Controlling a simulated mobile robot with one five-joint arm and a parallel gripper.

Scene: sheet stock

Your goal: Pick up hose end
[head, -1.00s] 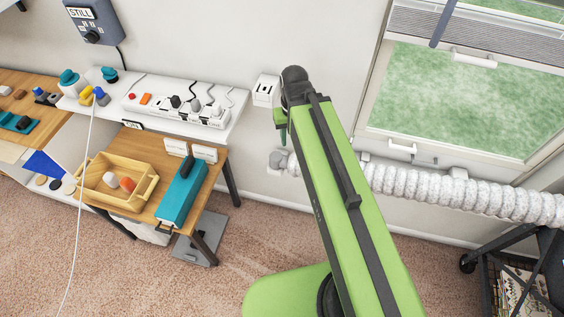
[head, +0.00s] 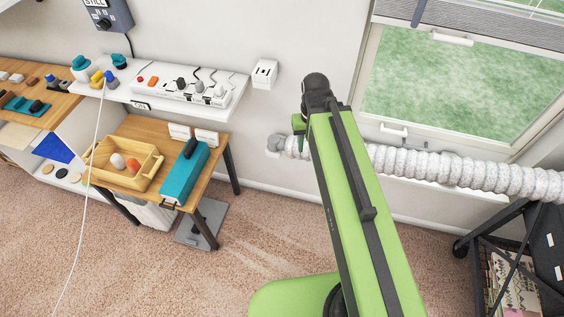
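A white ribbed hose (head: 449,168) runs along the wall under the window. Its left end (head: 278,144) is a grey, rounded fitting close to the wall, seen just left of my arm. My green arm reaches away from me and covers part of the hose just right of that end. At the arm's far end, below the dark joint, a small green part of my gripper side (head: 298,123) shows just above the hose end.
A wooden table (head: 219,153) at left holds a wooden tray (head: 143,184) and a teal box (head: 186,172). Above it is a white shelf (head: 232,105) with a power strip. A wall outlet (head: 264,73) is above the hose end. A black rack (head: 467,243) stands at right. Carpet between is clear.

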